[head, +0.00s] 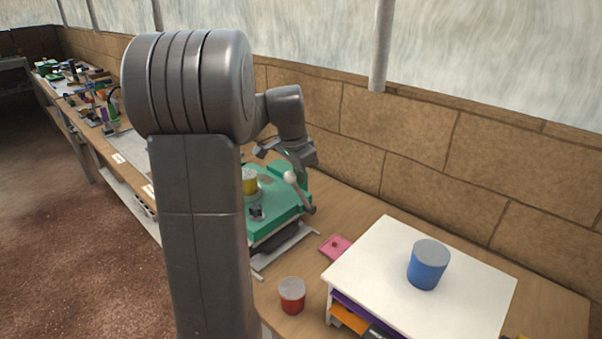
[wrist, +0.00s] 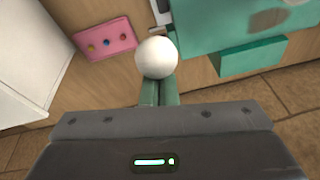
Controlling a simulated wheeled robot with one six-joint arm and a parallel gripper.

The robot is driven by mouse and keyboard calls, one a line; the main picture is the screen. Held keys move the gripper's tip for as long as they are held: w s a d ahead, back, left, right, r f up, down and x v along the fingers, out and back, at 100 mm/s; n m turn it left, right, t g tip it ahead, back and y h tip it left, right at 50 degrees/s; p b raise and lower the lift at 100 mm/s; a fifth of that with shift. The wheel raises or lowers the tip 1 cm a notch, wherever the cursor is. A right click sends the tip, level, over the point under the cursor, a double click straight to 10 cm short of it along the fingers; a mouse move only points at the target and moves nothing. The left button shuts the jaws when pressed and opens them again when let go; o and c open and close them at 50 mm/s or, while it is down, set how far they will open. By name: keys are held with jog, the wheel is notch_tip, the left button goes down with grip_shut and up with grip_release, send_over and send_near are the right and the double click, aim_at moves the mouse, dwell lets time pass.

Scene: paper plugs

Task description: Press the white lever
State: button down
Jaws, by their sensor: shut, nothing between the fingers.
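The white lever ends in a round white ball knob (head: 290,177) on a dark arm at the right side of a green machine (head: 278,205). In the wrist view the knob (wrist: 157,57) is large, just beyond my fingertips. My gripper (wrist: 159,88) is shut with its two fingers together and empty. The knob overlaps the fingertips in that view, and I cannot tell if they touch. In the head view the gripper hangs above and close to the knob, and my arm hides the left part of the machine. A yellow plug (head: 250,186) sits on the machine.
A pink plate (head: 337,247) with small coloured buttons lies to the machine's right. A white-topped stand (head: 370,285) bears a blue cylinder (head: 428,265). A brick wall (head: 410,150) runs behind the bench.

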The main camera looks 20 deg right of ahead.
jog(key=shift+a+f+b, duration=0.1)
jog(key=shift+b, duration=0.2)
jog(key=b, duration=0.1)
jog(key=a+f+b, duration=0.1)
jog(key=shift+s+h+b, duration=0.2)
jog(key=shift+h+b, duration=0.15)
jog(key=shift+h, duration=0.05)
jog(key=s+a+f+t+h+b, duration=0.3)
jog(key=a+f+h+b, duration=0.3)
jog(key=b, duration=2.1)
jog(key=shift+a+f+h, duration=0.3)
jog(key=shift+a+f, duration=0.3)
jog(key=shift+a, duration=0.1)
jog(key=shift+s+f+b, duration=0.15)
jog(key=shift+f+b, duration=0.15)
jog(key=shift+b, duration=0.05)
jog(key=s+a+r+p, duration=0.4)
jog(key=a+r, duration=0.2)
jog(key=r, duration=0.4)
jog(key=shift+a, duration=0.15)
